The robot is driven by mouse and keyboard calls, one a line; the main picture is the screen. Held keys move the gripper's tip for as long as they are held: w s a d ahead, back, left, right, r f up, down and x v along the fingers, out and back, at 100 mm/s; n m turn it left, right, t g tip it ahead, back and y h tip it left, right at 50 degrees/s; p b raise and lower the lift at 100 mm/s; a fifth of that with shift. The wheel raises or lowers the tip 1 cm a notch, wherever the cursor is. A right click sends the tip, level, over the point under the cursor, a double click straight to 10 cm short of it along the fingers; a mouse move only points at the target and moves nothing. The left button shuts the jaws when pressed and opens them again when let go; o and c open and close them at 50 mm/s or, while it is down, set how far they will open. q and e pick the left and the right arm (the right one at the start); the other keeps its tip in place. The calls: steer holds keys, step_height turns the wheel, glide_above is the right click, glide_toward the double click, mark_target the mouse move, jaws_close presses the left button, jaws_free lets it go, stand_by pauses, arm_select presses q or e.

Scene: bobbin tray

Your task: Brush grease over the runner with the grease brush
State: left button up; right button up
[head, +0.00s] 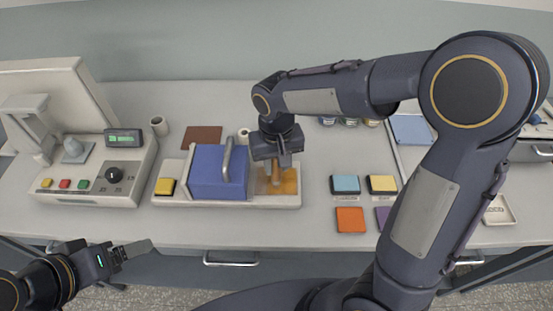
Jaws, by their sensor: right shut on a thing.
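A long pale base (225,203) lies on the bench. A blue block (207,172) with a grey arched handle sits on it. Right of the block is an amber-brown surface (290,184), which looks like the runner; I cannot tell how much of it is greased. My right gripper (277,164) points down over this surface, shut on a slim tan thing (275,177) that looks like the grease brush. Its lower end is at or just above the surface; contact is unclear. My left gripper (134,249) is low at the left, before the bench front, its jaws unclear.
A pale machine (92,189) with buttons and a dial stands left. A yellow block (165,187) is at the base's left end. Coloured pads (350,220) lie right; my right arm covers part of that side.

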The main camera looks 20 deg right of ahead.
steer(key=shift+s+a, duration=0.15)
steer(key=shift+s, duration=0.45)
steer(key=shift+w+d, duration=0.15)
steer(key=shift+w, duration=0.4)
steer(key=shift+w+d, duration=0.15)
steer(key=shift+w, duration=0.4)
steer(key=w, duration=0.1)
steer(key=w+d+p, duration=0.1)
steer(key=w, duration=0.1)
steer(key=shift+w, duration=0.2)
steer(key=shift+s+f, duration=0.1)
steer(key=shift+s+a, duration=0.25)
steer(key=shift+s, duration=0.5)
steer(key=shift+s, duration=0.1)
steer(key=shift+s+a+b, duration=0.25)
steer(key=shift+s+a, duration=0.05)
steer(key=shift+s, duration=0.65)
steer(key=shift+s+a+b, duration=0.25)
steer(key=shift+s, duration=0.65)
